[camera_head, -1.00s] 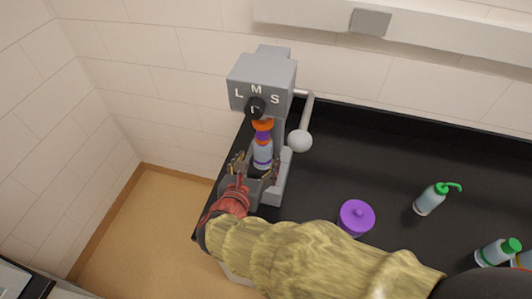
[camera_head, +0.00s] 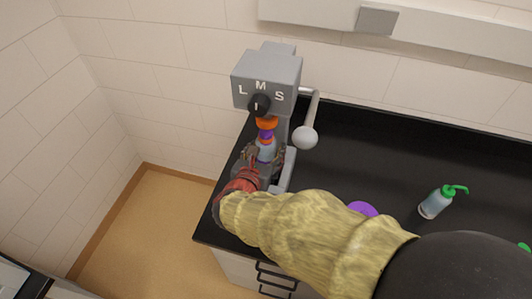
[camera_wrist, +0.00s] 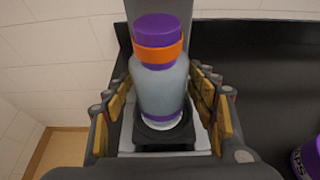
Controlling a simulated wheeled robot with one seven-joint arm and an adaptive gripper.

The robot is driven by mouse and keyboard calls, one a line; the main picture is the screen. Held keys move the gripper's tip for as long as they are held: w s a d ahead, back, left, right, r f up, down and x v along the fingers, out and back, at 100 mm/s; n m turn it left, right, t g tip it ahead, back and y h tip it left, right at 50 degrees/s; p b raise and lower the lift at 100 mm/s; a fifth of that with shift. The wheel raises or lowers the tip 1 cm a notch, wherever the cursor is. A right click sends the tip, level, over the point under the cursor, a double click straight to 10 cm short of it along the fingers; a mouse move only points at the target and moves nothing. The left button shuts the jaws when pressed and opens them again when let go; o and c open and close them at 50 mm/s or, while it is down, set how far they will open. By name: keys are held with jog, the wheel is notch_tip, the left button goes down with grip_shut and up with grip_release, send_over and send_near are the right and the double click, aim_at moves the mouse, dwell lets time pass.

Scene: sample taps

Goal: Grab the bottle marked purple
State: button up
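My gripper (camera_wrist: 162,105) is open, with yellow-padded fingers on both sides of the bottle and gaps between pads and bottle. In the head view my gripper (camera_head: 264,160) is at the machine's front, and my arm hides part of the counter.
A green-topped bottle (camera_head: 435,203) stands on the black counter (camera_head: 390,150) to the right. A purple-lidded container (camera_head: 361,208) is partly behind my arm; its label shows in the wrist view (camera_wrist: 308,158). A lever with a grey ball (camera_head: 305,137) sticks out right of the machine.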

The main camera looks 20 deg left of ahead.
jog(key=c, duration=1.1)
jog(key=shift+c, duration=0.9)
jog(key=shift+r, duration=0.2)
